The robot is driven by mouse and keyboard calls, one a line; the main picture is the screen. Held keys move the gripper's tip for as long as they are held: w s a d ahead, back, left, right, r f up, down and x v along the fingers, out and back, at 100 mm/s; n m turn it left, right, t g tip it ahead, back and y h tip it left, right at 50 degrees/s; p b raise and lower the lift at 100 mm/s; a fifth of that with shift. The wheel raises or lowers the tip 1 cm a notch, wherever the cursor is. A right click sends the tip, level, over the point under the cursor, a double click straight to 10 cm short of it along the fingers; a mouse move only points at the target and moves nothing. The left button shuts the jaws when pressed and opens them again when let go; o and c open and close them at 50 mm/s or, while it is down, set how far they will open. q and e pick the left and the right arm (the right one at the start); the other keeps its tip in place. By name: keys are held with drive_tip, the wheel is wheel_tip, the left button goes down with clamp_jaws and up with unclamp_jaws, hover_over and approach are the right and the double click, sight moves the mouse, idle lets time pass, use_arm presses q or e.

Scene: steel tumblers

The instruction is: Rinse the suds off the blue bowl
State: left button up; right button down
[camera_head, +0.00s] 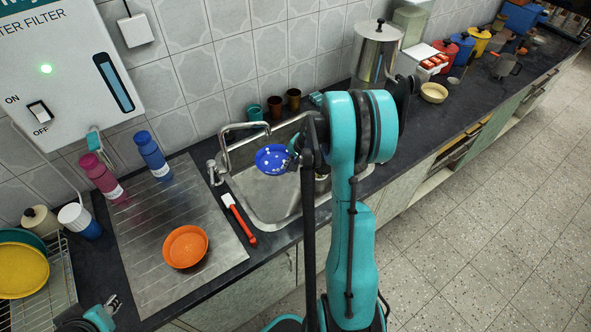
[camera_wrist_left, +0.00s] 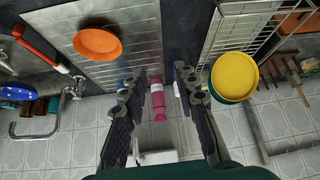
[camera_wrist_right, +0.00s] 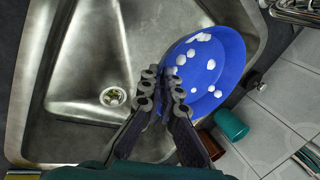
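The blue bowl (camera_head: 273,159) is over the sink (camera_head: 262,197), below the tap (camera_head: 228,150). White suds dot its inner face, shown close up in the right wrist view (camera_wrist_right: 213,62). My right gripper (camera_wrist_right: 163,88) is shut on the bowl's rim; in the head view it (camera_head: 297,152) is partly hidden behind my arm. No water stream can be made out from the tap. My left gripper (camera_wrist_left: 157,82) is open and empty; in the head view it (camera_head: 112,304) is at the lower left, near the drainboard.
An orange bowl (camera_head: 186,246) sits on the steel drainboard (camera_head: 150,222). A red-handled brush (camera_head: 238,218) lies beside the sink. Pink (camera_head: 101,177) and blue (camera_head: 152,154) bottles stand by the wall. A rack with a yellow bowl (camera_head: 22,270) is at left. A steel urn (camera_head: 375,55) stands beyond the sink.

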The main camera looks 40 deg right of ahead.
use_arm(q)
drive_tip(key=shift+f, duration=0.15)
clamp_jaws()
drive_tip(key=w+d+m+y, duration=0.3)
drive_tip(key=w+d+m, duration=0.3)
drive_tip(key=w+d, duration=1.2)
drive_tip(key=s+d+f+m+t, duration=0.1)
drive_tip(key=d+f+t, duration=0.15)
drive_tip(key=d, duration=0.65)
drive_tip(key=s+d+f+m+t, duration=0.15)
drive_tip(key=d+f, duration=0.25)
drive_tip(key=d, duration=0.5)
drive_tip(key=s+d+f+m+t, duration=0.1)
drive_tip(key=d+f+m+t, duration=0.15)
drive_tip(key=d, duration=0.65)
drive_tip(key=w+a+f, duration=0.5)
drive_tip(key=w+f, duration=0.1)
drive_tip(key=w, duration=0.4)
drive_tip(key=shift+a+n+y, duration=0.15)
drive_tip(key=shift+n+y, duration=0.25)
